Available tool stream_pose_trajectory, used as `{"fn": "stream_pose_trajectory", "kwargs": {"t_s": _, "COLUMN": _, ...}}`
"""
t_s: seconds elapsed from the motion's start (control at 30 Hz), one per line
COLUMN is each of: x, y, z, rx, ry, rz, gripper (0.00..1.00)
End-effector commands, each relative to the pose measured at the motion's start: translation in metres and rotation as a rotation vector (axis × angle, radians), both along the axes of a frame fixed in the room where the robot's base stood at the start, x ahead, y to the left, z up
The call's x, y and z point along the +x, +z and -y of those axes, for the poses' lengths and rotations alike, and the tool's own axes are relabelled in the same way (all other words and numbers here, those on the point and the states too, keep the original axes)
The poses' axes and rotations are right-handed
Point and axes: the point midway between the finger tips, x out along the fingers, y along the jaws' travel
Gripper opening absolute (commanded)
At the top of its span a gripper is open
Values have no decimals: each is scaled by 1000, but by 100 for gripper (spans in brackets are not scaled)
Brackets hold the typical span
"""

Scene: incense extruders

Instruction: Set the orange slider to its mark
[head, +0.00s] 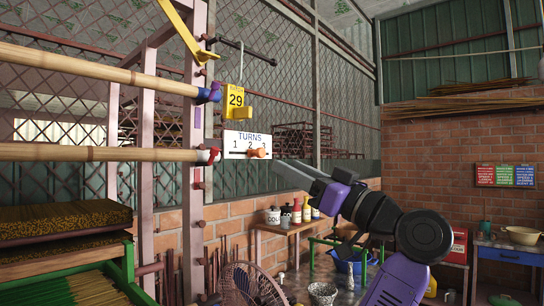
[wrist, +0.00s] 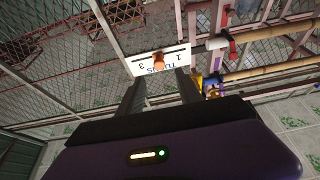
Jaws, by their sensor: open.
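The orange slider (head: 258,153) sits on a white board (head: 228,145) lettered TURNS with the numbers 1, 2 and 3. In the head view its knob lies between the 2 and the 3, on a dark horizontal line. My gripper (head: 279,163) reaches in from the right, its grey fingers just right of and slightly below the board. In the wrist view the board appears upside down, and the slider (wrist: 158,58) shows just beyond and between the two open fingertips (wrist: 160,75). The jaws are empty. I cannot make out a separate target mark.
Two bamboo poles (head: 90,153) with coloured ends reach in from the left, close to the board. A pink post frame (head: 146,200) stands left. Bottles and a brick wall (head: 430,150) are behind.

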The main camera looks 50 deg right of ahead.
Motion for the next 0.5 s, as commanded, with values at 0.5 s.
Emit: {"fn": "stream_pose_trajectory", "kwargs": {"t_s": 0.5, "x": 62, "y": 28, "z": -1, "rx": 0, "ry": -2, "rz": 3, "gripper": 42}}
